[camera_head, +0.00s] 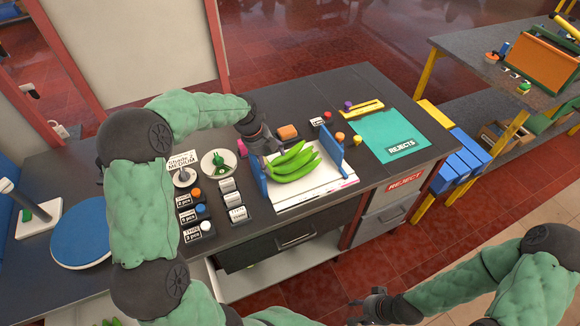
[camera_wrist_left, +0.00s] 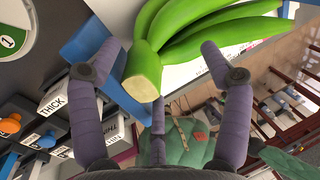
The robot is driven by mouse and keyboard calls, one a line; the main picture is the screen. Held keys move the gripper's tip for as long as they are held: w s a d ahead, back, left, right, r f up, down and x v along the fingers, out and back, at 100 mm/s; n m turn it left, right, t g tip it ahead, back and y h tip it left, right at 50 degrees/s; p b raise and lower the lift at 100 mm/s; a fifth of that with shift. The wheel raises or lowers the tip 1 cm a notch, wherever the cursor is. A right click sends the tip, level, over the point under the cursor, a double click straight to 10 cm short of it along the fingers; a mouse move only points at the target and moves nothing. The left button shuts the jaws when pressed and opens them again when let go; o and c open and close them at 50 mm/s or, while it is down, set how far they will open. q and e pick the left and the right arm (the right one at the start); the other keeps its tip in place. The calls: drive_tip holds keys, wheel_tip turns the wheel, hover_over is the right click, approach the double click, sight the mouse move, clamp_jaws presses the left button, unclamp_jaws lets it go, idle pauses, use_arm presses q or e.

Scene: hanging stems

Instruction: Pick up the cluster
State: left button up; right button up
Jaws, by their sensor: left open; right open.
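The cluster (camera_head: 291,161) is a bunch of several green bananas lying on white sheets between two blue uprights. In the left wrist view the cluster (camera_wrist_left: 201,33) fills the top, and its cut stem end (camera_wrist_left: 144,72) points toward my fingers. My left gripper (camera_head: 262,141) is open at the stem side of the cluster. In the left wrist view its fingers (camera_wrist_left: 158,62) stand on either side of the stem end; I cannot tell whether they touch it. My right gripper (camera_head: 383,306) is open and empty in front of the counter, well away from the cluster.
A teal REJECTS mat (camera_head: 391,137) lies on the right of the counter. Labelled blocks (camera_head: 232,198) and a small scale dish (camera_head: 217,163) stand left of the cluster. A blue upright (camera_head: 330,150) stands close to its right. A round blue disc (camera_head: 82,246) is at far left.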

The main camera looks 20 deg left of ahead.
sight(273, 165)
use_arm(q)
drive_tip(key=b+x, duration=0.2)
drive_tip(key=x, duration=0.3)
drive_tip(key=c, duration=1.2)
drive_tip(key=shift+r, duration=0.2)
drive_tip(key=shift+c, duration=0.6)
